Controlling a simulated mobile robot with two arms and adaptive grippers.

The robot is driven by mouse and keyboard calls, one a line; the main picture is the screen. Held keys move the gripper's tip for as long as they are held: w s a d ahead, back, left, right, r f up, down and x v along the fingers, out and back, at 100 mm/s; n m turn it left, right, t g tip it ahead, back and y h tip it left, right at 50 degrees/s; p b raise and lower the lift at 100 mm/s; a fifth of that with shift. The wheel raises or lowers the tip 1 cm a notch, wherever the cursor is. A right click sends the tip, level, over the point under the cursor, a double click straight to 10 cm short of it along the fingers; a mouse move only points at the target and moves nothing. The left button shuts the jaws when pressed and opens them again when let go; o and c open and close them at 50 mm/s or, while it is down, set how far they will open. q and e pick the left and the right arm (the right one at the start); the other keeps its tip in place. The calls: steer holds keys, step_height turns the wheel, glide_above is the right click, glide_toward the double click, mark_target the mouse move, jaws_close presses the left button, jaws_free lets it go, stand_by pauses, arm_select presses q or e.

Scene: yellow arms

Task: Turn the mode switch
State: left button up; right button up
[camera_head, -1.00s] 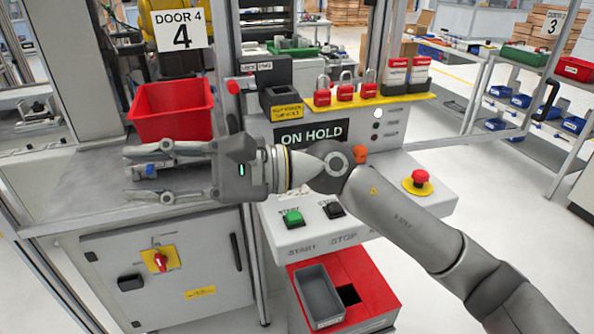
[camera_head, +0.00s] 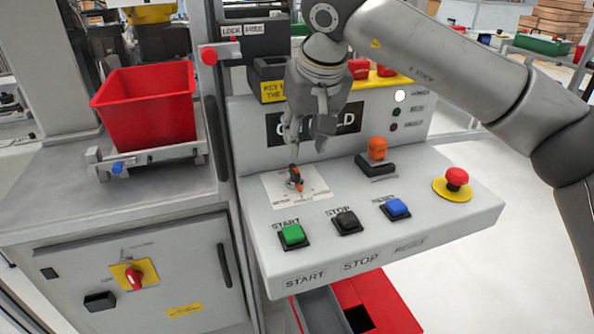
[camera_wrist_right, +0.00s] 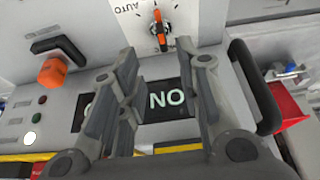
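The mode switch (camera_head: 295,178) is a small black knob with an orange bar, on a white label plate (camera_head: 318,186) at the left of the sloped control panel. In the right wrist view the knob (camera_wrist_right: 159,28) is at the top, its orange bar roughly upright, beside the word AUTO. My right gripper (camera_head: 306,148) is open and empty, pointing down above and behind the switch, apart from it. In the wrist view its fingers (camera_wrist_right: 163,62) are spread, with the switch beyond their tips. My left gripper is not in view.
Green START (camera_head: 293,236), black STOP (camera_head: 346,222) and blue (camera_head: 397,209) buttons line the panel front. A red emergency button (camera_head: 456,179) is at right, an orange-topped black handle (camera_head: 377,150) behind. My gripper partly hides the display (camera_head: 277,127). A red bin (camera_head: 148,112) stands left.

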mark_target(297, 172)
steer(key=x, duration=0.5)
steer(key=shift+s+f+p, duration=0.2)
steer(key=shift+f+p, duration=0.1)
steer(key=shift+p, duration=0.05)
steer(key=x, duration=0.5)
steer(key=shift+r, duration=0.1)
steer(key=c, duration=0.4)
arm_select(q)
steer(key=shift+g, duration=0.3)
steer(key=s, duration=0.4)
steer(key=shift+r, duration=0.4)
arm_select(e)
jaws_close()
